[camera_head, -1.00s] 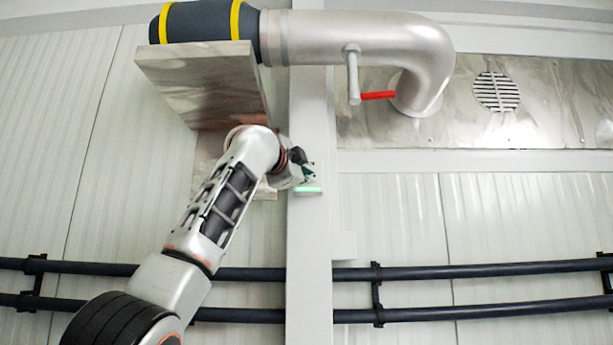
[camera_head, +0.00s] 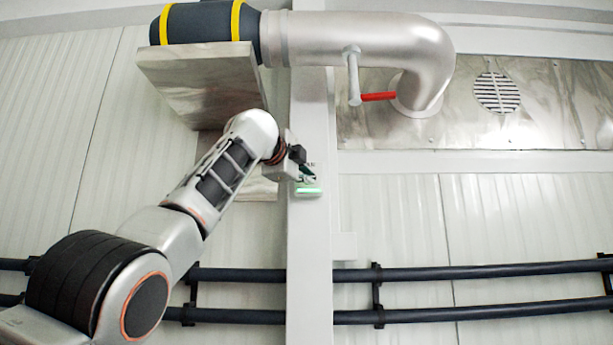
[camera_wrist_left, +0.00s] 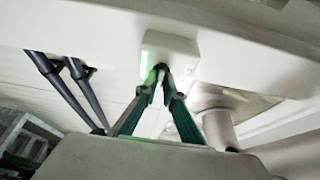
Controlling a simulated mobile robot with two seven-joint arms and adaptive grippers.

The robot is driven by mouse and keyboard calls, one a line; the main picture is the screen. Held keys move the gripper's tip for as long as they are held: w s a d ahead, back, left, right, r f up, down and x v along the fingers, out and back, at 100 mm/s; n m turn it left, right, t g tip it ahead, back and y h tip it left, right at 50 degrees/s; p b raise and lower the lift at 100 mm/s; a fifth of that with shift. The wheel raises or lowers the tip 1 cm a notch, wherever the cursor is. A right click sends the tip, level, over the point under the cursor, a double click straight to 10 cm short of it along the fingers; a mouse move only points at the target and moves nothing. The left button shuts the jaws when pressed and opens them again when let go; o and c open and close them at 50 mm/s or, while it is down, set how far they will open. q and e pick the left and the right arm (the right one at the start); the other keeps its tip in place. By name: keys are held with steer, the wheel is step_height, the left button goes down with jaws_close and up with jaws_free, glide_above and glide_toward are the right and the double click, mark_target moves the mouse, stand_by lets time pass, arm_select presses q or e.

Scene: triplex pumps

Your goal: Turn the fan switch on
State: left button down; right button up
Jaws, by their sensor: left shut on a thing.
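The fan switch is a small pale box (camera_wrist_left: 172,52) on a white post, with a lit green strip (camera_head: 309,191) along its lower edge in the head view. My left gripper (camera_head: 308,175) is at the box. In the left wrist view its two green-backed fingers (camera_wrist_left: 160,72) come together at the face of the box, on a small knob that they mostly hide. I cannot tell which way the knob is turned. My right gripper is not in view.
A large silver pipe (camera_head: 350,38) with a red-handled valve (camera_head: 378,96) runs above the post. A metal bracket plate (camera_head: 200,80) hangs close above my left arm. Dark horizontal pipes (camera_head: 470,272) cross the wall below.

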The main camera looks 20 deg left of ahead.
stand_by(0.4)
arm_select(q)
steer(key=c, duration=2.2)
jaws_free()
steer(key=shift+o, duration=0.2)
steer(key=s+a, duration=0.1)
steer(key=s, duration=1.1)
steer(key=shift+a, duration=0.15)
